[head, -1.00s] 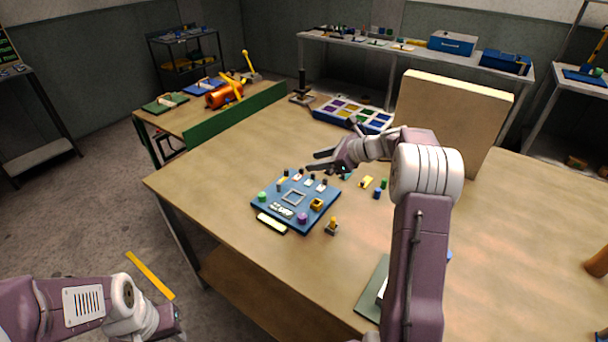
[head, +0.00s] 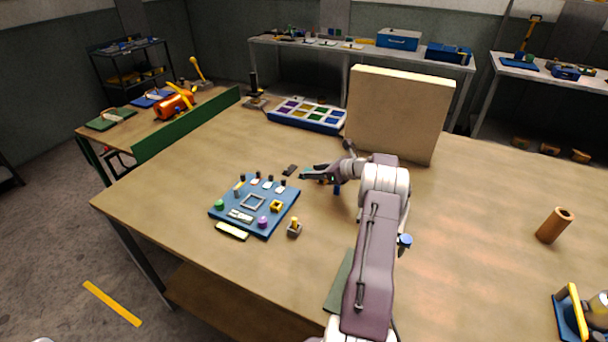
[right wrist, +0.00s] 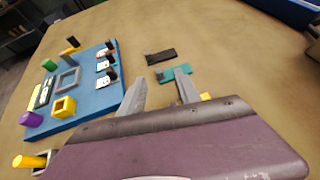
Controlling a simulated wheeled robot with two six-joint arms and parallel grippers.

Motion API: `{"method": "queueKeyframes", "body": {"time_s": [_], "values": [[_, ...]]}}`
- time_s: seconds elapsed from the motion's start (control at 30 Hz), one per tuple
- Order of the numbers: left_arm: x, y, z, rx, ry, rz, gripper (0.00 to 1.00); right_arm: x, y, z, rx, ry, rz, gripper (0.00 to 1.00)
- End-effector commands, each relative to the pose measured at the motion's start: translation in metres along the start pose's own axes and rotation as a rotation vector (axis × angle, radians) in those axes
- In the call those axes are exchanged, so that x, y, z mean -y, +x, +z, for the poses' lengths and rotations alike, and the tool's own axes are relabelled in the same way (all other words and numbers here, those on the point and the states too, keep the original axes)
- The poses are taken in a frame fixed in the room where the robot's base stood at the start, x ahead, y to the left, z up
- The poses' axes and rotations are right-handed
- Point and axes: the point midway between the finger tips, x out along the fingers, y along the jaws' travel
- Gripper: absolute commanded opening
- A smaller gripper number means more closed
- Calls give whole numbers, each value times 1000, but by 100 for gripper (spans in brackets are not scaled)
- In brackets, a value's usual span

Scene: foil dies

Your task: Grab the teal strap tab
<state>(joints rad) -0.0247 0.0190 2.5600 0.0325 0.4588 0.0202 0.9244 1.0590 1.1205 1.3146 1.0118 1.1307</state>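The teal strap tab (right wrist: 174,73) lies flat on the table in the right wrist view, with a dark piece on its left end. My right gripper (right wrist: 157,88) is open, its two fingers apart with nothing held between them. The tab lies just beyond the fingertips, partly behind the right finger. In the head view my right gripper (head: 308,174) is low over the table, right of the blue board, and I cannot make out the tab clearly there. My left gripper is out of view.
A black strap piece (right wrist: 161,56) lies just beyond the tab. The blue board (head: 285,210) with several small parts stands to the left. A yellow-topped grey block (head: 294,229) is near its right corner. A tall tan panel (head: 398,115) stands behind my right arm.

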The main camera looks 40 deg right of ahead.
Motion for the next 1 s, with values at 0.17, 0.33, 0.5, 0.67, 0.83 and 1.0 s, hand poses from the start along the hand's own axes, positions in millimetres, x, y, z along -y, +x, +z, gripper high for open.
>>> {"method": "queueKeyframes", "body": {"time_s": [0.17,0.33,0.5,0.67,0.83,1.0], "values": [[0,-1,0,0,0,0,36,-1,12,0,0,0,0,39],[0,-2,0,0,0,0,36,-4,44,0,0,-1,1,39],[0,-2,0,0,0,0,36,-3,58,0,0,0,-1,39],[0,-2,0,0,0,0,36,-3,58,0,0,0,-1,39],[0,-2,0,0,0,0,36,-3,58,0,0,0,-1,0],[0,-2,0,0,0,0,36,-3,58,0,0,0,-1,0]]}}
